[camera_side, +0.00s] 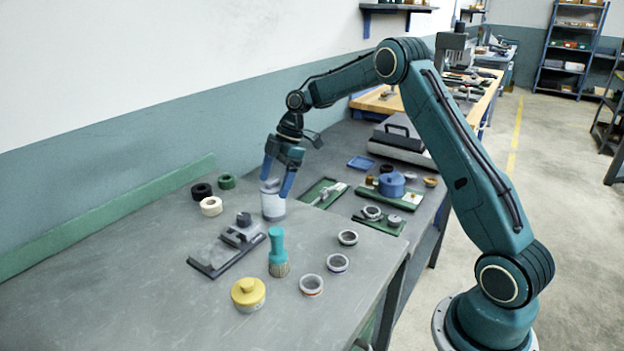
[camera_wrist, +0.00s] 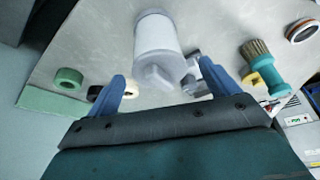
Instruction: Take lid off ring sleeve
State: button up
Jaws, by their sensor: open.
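The ring sleeve (camera_side: 273,208) is a pale grey-white cylinder standing upright on the grey bench, with a grey lid (camera_side: 270,185) on top. In the wrist view the sleeve (camera_wrist: 157,35) is at the top middle and its lid (camera_wrist: 158,72), with a raised knob, faces the camera. My gripper (camera_side: 276,186) is open at the lid's height, its blue fingers at either side in the side view. In the wrist view my gripper (camera_wrist: 162,70) has one finger left and one right of the lid, with gaps. Whether a finger touches the lid cannot be told.
Tape rolls (camera_side: 210,206) lie left of the sleeve. A grey fixture (camera_side: 228,248), a teal-handled brush (camera_side: 277,252), a yellow lidded pot (camera_side: 248,294) and several loose rings (camera_side: 311,284) stand nearer the camera. Green trays (camera_side: 322,191) lie to the right. The bench's left front is clear.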

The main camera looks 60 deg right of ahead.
aim_at(275, 179)
jog(key=c, duration=1.1)
jog(key=shift+o, duration=0.2)
notch_tip(275, 179, up, 10)
dwell(0.7)
